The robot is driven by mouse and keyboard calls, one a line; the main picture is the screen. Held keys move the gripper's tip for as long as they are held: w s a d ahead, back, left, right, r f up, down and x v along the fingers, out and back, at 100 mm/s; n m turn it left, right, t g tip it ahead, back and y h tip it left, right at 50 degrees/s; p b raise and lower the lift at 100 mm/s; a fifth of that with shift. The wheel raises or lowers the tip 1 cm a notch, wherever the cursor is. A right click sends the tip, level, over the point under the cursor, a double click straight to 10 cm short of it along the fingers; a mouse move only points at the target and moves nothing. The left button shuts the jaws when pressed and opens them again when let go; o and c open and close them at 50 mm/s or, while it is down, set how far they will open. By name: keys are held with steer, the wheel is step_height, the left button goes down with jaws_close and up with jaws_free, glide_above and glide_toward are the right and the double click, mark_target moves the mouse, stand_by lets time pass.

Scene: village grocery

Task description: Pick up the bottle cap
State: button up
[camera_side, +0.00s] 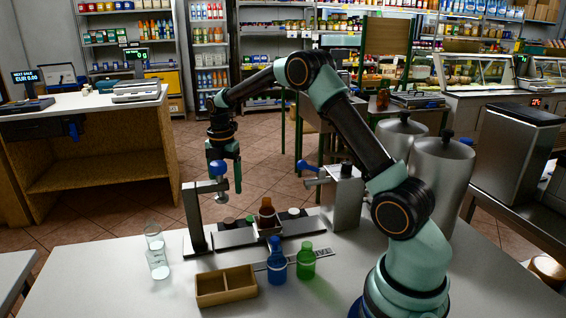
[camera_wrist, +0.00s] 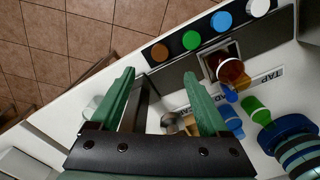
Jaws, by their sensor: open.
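Several bottle caps sit in a row on a dark strip: a brown cap (camera_wrist: 160,52), a green cap (camera_wrist: 191,40), a blue cap (camera_wrist: 221,21) and a white cap (camera_wrist: 258,7). The row also shows small in the side view, where the cap colours are hard to tell. My gripper (camera_wrist: 160,75) is open, with nothing visible between its fingers. In the side view my gripper (camera_side: 231,178) hangs well above the table, close to a metal post, apart from the caps. A brown bottle (camera_side: 267,214) stands in a holder beside the strip.
A blue bottle (camera_side: 277,262), a green bottle (camera_side: 306,262) and a two-compartment wooden box (camera_side: 226,287) stand at the front. Clear bottles (camera_side: 157,262) are at the left. The metal post (camera_side: 193,215) with a blue knob and a steel box (camera_side: 343,199) rise nearby.

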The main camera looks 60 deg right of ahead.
mark_target(230, 219)
step_height(230, 219, down, 11)
steer(key=shift+d, duration=0.1)
stand_by(0.5)
steer(key=shift+c, duration=0.3)
jaws_close()
